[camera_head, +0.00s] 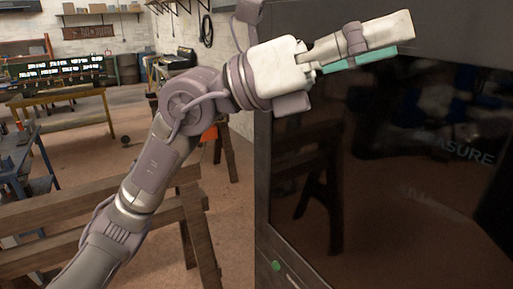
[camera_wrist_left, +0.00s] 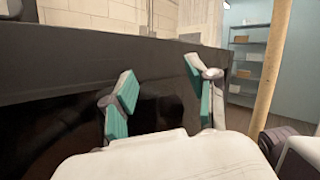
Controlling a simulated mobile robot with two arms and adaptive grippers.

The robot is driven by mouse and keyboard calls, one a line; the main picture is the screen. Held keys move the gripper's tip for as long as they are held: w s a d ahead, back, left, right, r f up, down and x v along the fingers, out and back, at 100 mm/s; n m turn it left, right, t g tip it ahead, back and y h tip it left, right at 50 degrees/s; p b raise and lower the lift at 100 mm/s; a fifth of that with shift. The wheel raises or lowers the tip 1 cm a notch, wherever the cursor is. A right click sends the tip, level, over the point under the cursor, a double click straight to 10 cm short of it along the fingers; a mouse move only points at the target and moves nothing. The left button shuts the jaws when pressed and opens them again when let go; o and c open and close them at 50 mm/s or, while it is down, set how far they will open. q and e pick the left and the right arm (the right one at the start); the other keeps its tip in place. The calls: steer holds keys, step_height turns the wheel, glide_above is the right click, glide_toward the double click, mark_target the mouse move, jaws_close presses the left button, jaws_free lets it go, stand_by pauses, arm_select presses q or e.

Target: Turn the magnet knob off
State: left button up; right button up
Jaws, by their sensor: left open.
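My left gripper (camera_head: 398,40) reaches in from the left and lies across the upper part of a large dark glossy cabinet or screen (camera_head: 400,170). In the left wrist view the gripper (camera_wrist_left: 160,78) is open, its two teal-padded fingers spread apart with nothing between them. The dark frame (camera_wrist_left: 95,60) fills the view behind the fingers. No magnet knob can be made out in either view. A small green round button (camera_head: 276,265) sits on the frame's lower left corner, well below the gripper. My right gripper is not in view.
Wooden sawhorses (camera_head: 100,230) stand at the left below my arm. A blue workbench (camera_head: 25,155) and a wooden table (camera_head: 65,105) are farther back. A light wooden post (camera_wrist_left: 271,70) and a shelf (camera_wrist_left: 250,55) show at the right in the left wrist view.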

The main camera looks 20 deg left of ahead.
arm_select(q)
steer(key=w+a+f+m+t+y, duration=0.6)
steer(key=a+f+m+t+y, duration=0.2)
steer(key=m, duration=0.8)
steer(key=w+a+f+m+t+y, duration=0.5)
steer(key=a+f+m+t+y, duration=0.4)
steer(key=m, duration=0.7)
step_height(320, 180, down, 3)
steer(key=t+y, duration=0.4)
steer(key=shift+w+a, duration=0.2)
steer(key=shift+w, duration=0.15)
steer(key=shift+f, duration=0.1)
